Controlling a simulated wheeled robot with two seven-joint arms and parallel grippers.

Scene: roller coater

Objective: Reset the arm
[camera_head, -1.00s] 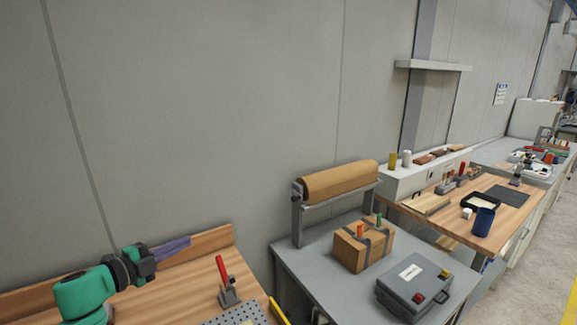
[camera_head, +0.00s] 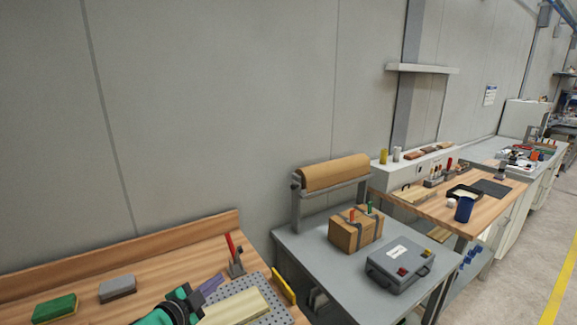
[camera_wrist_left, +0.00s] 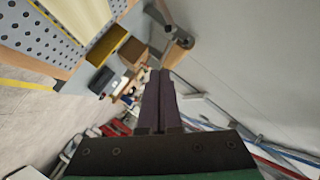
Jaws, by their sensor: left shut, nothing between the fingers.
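My left gripper (camera_head: 208,286) comes in at the bottom of the head view, low over the wooden bench. Its green wrist and black body show, with purple-grey fingers pointing up and to the right. In the left wrist view the fingers (camera_wrist_left: 157,100) lie together, shut, with nothing between them. The gripper is beside a perforated metal plate (camera_head: 278,316) that carries a pale wooden board (camera_head: 235,308). I cannot tell whether it touches either. My right gripper is not in view.
A red-handled toggle clamp (camera_head: 235,262) stands behind the plate. A green block (camera_head: 55,307) and a grey block (camera_head: 117,288) lie at the bench's left. Right of it, a grey table (camera_head: 310,254) holds a paper roll (camera_head: 335,172), a cardboard box (camera_head: 350,236) and a grey case (camera_head: 398,268).

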